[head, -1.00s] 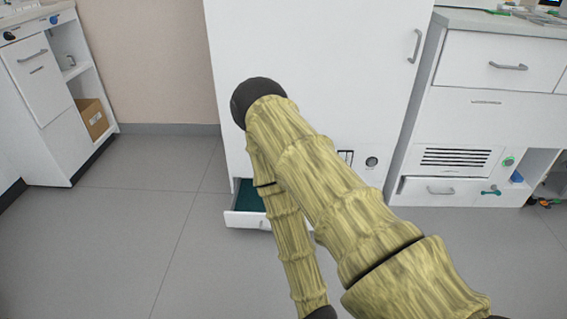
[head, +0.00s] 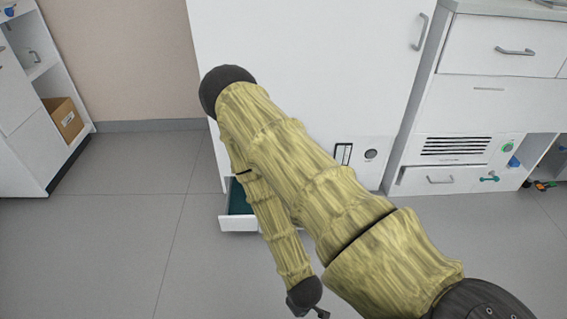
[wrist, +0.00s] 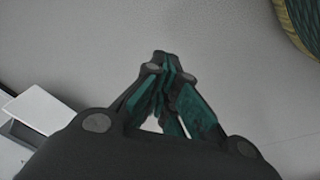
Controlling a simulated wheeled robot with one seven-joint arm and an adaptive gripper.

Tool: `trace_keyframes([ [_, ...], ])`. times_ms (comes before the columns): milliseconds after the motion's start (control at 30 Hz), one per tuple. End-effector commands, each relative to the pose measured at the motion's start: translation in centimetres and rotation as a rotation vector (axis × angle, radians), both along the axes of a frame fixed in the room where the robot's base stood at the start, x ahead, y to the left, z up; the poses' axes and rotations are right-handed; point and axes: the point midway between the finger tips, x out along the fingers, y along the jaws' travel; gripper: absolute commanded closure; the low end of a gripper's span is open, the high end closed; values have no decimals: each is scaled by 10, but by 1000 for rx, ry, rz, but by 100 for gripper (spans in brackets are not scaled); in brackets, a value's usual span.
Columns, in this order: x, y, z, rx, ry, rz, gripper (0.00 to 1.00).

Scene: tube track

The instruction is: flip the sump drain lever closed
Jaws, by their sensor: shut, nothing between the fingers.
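A small teal lever-like handle (head: 489,178) sits low on the front of the right-hand white cabinet, beside a drawer with a grey pull; I take it for the sump drain lever, but it is too small to tell its position. My gripper (head: 308,311) is at the bottom of the head view, low over the floor and well to the left of the lever, not touching it. In the wrist view my gripper (wrist: 165,68) shows its teal-lined fingers together and empty over grey floor. The lever is not recognisable in the wrist view.
A tall white cabinet (head: 310,60) stands ahead, with an open lower drawer (head: 238,224) jutting out. A green round knob (head: 507,146) and a blue item (head: 514,161) are near the lever. Grey floor (head: 125,240) is clear at left.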

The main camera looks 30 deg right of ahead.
Motion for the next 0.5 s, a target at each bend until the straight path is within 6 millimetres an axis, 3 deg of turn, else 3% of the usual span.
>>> trace_keyframes([
  [67, 50, -37, -11, -116, -115, 87, 100],
  [167, 126, -90, -12, -313, -282, 236, 100],
  [300, 239, -149, 17, -643, -500, 462, 100],
  [400, 306, -171, 51, -874, -622, 597, 100],
  [500, 353, -177, 84, -1063, -707, 691, 100],
])
